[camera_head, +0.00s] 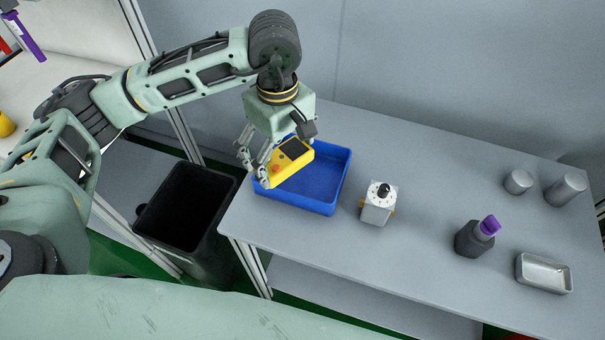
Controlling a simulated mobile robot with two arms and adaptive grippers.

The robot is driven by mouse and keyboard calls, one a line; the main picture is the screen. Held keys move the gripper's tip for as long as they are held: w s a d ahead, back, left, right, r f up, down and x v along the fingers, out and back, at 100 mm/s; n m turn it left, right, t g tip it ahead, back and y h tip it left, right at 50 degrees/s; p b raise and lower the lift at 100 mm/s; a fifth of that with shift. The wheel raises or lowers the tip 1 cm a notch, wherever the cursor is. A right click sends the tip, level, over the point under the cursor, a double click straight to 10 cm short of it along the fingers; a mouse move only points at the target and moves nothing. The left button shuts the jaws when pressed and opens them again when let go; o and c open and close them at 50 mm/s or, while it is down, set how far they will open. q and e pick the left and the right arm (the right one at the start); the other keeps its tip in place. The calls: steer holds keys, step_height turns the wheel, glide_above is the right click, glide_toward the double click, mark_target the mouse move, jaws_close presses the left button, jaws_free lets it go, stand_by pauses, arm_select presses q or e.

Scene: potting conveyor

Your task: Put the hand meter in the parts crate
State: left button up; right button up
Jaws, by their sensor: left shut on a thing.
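The hand meter (286,165) is yellow with a dark screen and a red button. My left gripper (262,166) is shut on it and holds it tilted over the left part of the blue parts crate (334,182). The crate stands on the grey table near its left end, and its visible inside looks empty. The meter and gripper hide the crate's left side. I cannot tell whether the meter touches the crate. My right gripper does not show.
A white-topped device (378,204) stands just right of the crate. Further right are a dark bottle with a purple top (474,238), a metal tray (544,273) and two grey cylinders (565,189). A black bin (190,210) stands left of the table.

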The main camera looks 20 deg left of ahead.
arm_select(q)
steer(key=w+n, duration=0.1)
steer(key=n, duration=0.3)
steer(key=w+d+n+p, duration=0.1)
steer(key=w+n, duration=0.1)
steer(key=n, duration=0.3)
steer(key=w+n+p, duration=0.1)
steer(key=w+n, duration=0.1)
steer(key=n, duration=0.3)
steer(key=shift+w+d+f, duration=0.2)
steer(key=shift+d+f, duration=0.15)
steer(key=shift+d, duration=0.05)
steer(key=w+n, duration=0.1)
steer(key=n, duration=0.4)
steer(key=p, duration=0.3)
glide_toward(303, 176)
step_height(303, 176, down, 5)
steer(key=shift+s+d+f, duration=0.1)
steer(key=shift+s, duration=0.05)
steer(key=shift+f, duration=0.25)
steer(key=shift+f+b, duration=0.1)
steer(key=shift+b, duration=0.2)
